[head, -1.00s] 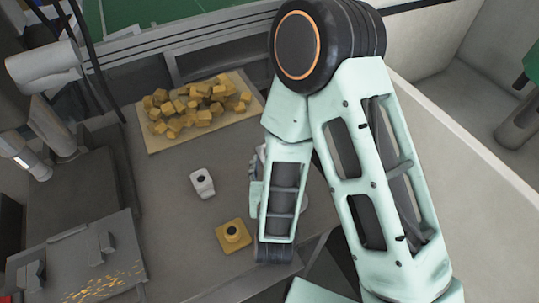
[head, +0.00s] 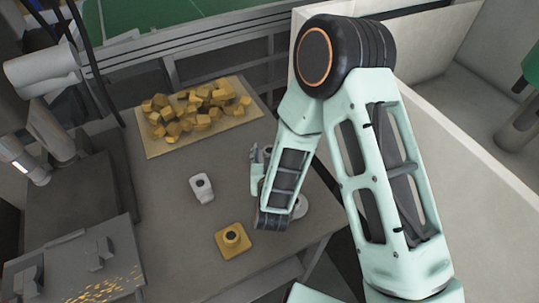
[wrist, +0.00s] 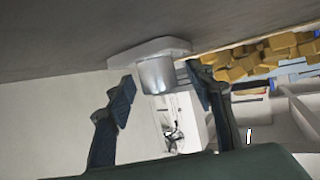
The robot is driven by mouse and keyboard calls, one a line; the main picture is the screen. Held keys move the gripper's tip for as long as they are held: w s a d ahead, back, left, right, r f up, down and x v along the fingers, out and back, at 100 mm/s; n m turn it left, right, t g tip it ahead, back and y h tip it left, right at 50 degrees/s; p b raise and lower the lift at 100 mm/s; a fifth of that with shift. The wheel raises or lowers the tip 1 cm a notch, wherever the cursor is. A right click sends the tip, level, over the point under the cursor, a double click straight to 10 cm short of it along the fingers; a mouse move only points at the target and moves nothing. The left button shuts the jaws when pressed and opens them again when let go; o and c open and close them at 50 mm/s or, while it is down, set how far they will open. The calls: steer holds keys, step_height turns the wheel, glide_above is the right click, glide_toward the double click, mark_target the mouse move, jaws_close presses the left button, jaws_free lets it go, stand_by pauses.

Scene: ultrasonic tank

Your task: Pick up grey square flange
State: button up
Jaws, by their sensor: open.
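The grey flange (wrist: 150,52) shows in the wrist view as a pale plate against the table, with a shiny grey cylinder standing out from it. My gripper (wrist: 163,92) is open, with one dark finger on each side of the cylinder in the picture. I cannot tell whether either finger touches it. In the head view a pale rounded piece (head: 302,207), probably this flange, shows at the right edge of my forearm and is mostly hidden by it.
A yellow square flange (head: 233,242) and a white part with a dark hole (head: 201,188) stand on the table left of my arm. A board (head: 155,149) of yellow chunks lies behind. A grey tank-like unit (head: 75,262) is at left. The table's front edge is close.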

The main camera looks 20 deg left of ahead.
jaws_close()
stand_by(0.3)
steer(key=shift+r, duration=0.1)
steer(key=shift+r, duration=0.75)
steer(key=s+r+p, duration=0.1)
steer(key=s+r, duration=1)
steer(key=s, duration=0.3)
steer(key=shift+a+r+p, duration=0.2)
steer(key=shift+a+p, duration=0.15)
steer(key=shift+a, duration=0.1)
